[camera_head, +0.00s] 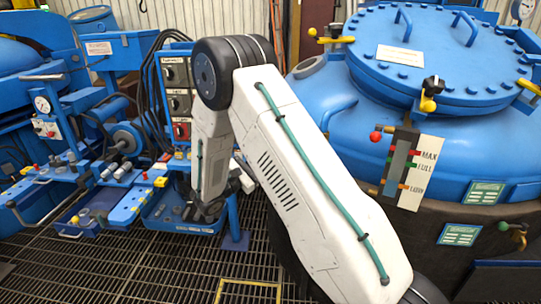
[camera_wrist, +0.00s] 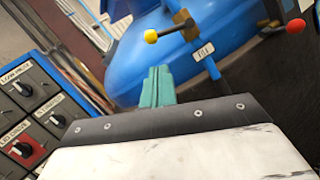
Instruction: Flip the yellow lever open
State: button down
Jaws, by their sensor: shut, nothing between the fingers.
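A yellow-knobbed lever (camera_wrist: 151,36) shows in the wrist view, its dark rod running right to a brown block (camera_wrist: 184,19) in front of a blue vessel. In the head view, a yellow lever (camera_head: 332,40) stands at the left rim of the round blue lid (camera_head: 440,60); whether it is the same lever, I cannot tell. More yellow handles (camera_head: 428,102) sit on the lid's rim. My gripper (camera_wrist: 157,76) has teal fingers, shut and empty, below and apart from the yellow knob in the wrist view. The fingers are not clear in the head view.
A red knob (camera_wrist: 295,26) is right of the yellow one in the wrist view. A level gauge (camera_head: 402,165) with a red ball stands on the vessel front. A switch panel (camera_head: 178,100) and blue bench (camera_head: 125,195) lie left. Grated floor (camera_head: 130,265) is open in front.

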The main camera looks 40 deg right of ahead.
dwell(0.3)
jog(key=s+r+m+g+y, duration=0.35)
jog(key=s+r, duration=0.25)
jog(key=s, duration=0.3)
jog(key=s+r+m+g+y, duration=0.3)
jog(key=s+r+m+y, duration=0.25)
jog(key=s, duration=0.35)
jog(key=s+a+r+m+t+y, duration=0.2)
jog(key=s+a+m+t+y, duration=0.2)
jog(key=s+a+t+y, duration=0.3)
jog(key=s+a+y, duration=0.4)
jog(key=s+a, duration=0.4)
jog(key=s, duration=0.2)
jog(key=shift+a+r+m+y, duration=0.15)
jog(key=shift+r+m+y, duration=0.15)
jog(key=shift+m+y, duration=0.1)
